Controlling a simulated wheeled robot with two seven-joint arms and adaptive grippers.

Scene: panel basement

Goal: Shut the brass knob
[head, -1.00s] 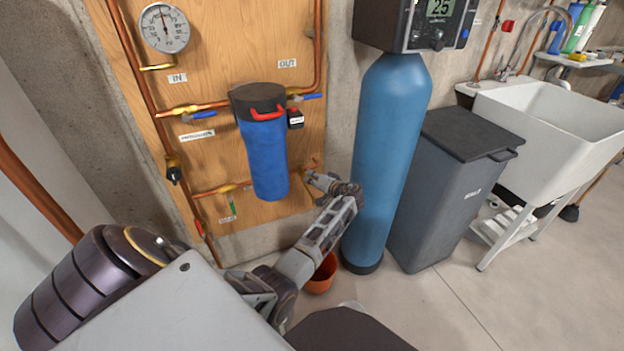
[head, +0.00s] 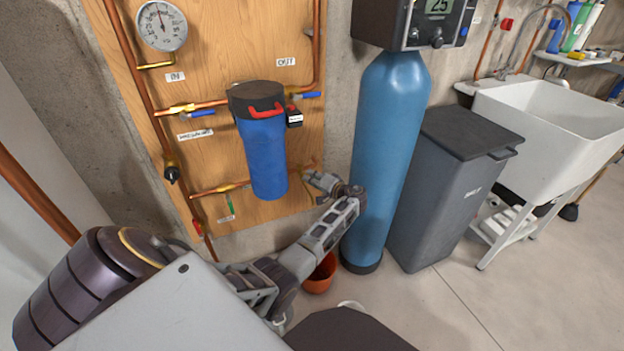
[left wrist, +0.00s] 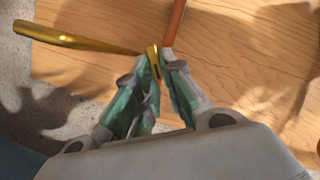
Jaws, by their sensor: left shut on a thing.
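My left arm reaches across to the lower right of the wooden panel. My left gripper (head: 314,180) is at the pipework there, between the blue filter housing and the tall blue tank. In the left wrist view the fingertips (left wrist: 160,66) are closed together on a small brass knob (left wrist: 154,57). The knob sits where a brass pipe and a copper pipe meet against the wood. The fingers cover most of it, so how far it is turned cannot be told. In the head view the gripper hides the knob. My right gripper is not in view.
The blue filter housing (head: 262,150) hangs just left of my gripper. The blue tank (head: 388,150) stands close on its right. An orange bucket (head: 319,275) is on the floor below my forearm. A grey bin (head: 450,190) and a white sink (head: 550,130) stand farther right.

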